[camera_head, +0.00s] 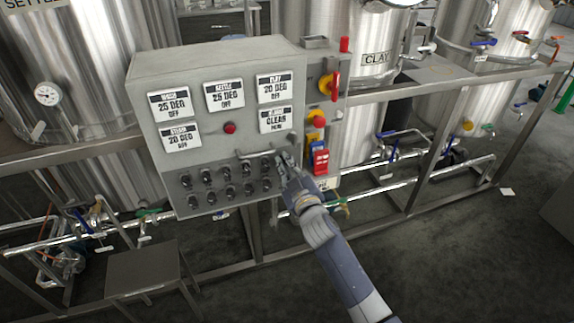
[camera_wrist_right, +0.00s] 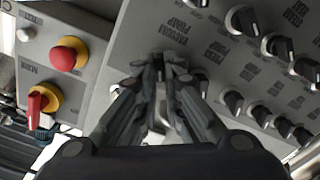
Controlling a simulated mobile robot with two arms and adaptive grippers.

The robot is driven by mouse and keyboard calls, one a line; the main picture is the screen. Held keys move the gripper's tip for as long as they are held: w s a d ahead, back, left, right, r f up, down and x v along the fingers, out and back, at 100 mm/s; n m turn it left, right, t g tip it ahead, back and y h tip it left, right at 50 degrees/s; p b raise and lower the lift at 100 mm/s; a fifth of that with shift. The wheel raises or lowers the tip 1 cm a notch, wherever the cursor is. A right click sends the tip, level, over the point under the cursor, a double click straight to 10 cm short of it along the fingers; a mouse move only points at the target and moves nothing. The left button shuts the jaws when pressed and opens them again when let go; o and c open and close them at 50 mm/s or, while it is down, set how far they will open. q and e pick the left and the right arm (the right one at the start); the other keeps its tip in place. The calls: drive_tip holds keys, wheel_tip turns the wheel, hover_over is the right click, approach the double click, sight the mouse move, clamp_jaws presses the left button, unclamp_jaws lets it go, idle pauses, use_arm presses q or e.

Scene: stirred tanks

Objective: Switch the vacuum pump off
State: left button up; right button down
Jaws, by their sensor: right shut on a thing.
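The grey control panel (camera_head: 140,115) carries rows of black knobs at its lower part. My right gripper (camera_head: 286,160) is at the panel's lower right corner. In the right wrist view its fingers (camera_wrist_right: 160,68) are closed together on a small dark switch knob (camera_wrist_right: 158,66), mostly hidden between the fingertips. A label reading vacuum pump (camera_wrist_right: 182,34) is printed on the panel just beside the fingertips. The knob's pointing direction cannot be made out. My left gripper is not in view.
Other black knobs (camera_wrist_right: 243,20) sit close to the right of my right gripper. A side box has a red button on a yellow ring (camera_wrist_right: 68,54) and a red rotary handle (camera_wrist_right: 38,102). Pipes with valves (camera_head: 395,185) run below; a small metal stool (camera_head: 145,268) stands at lower left.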

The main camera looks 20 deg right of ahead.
idle(0.3)
drive_tip(key=c, duration=1.7)
unclamp_jaws()
drive_tip(key=shift+s, duration=0.15)
drive_tip(key=s, duration=1.1)
drive_tip(key=shift+s+d, duration=0.15)
drive_tip(key=shift+s, duration=0.25)
